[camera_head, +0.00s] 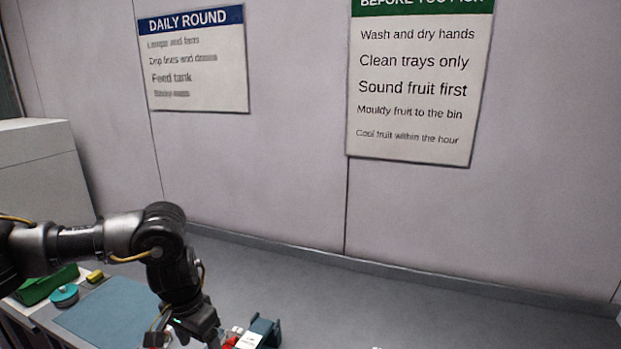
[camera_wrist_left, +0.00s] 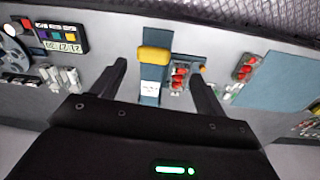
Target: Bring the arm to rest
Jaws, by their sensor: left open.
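My left arm comes in from the left in the head view and bends down, with its wrist (camera_head: 195,322) at the bottom edge; the fingers are not clear there. In the left wrist view my left gripper (camera_wrist_left: 157,70) is open, its two dark fingers apart. No object is held between them. Beyond the fingers lie a yellow object (camera_wrist_left: 154,55) on a blue-grey strip with a white label (camera_wrist_left: 150,88), and a small tray of red berries (camera_wrist_left: 179,76). My right gripper is not in view.
In the head view a blue mat (camera_head: 108,312), green tray (camera_head: 45,287), teal round item (camera_head: 64,296) and yellow block (camera_head: 95,276) lie left of the wrist. A blue-grey holder (camera_head: 264,331) stands right of it. Two signs hang on the wall.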

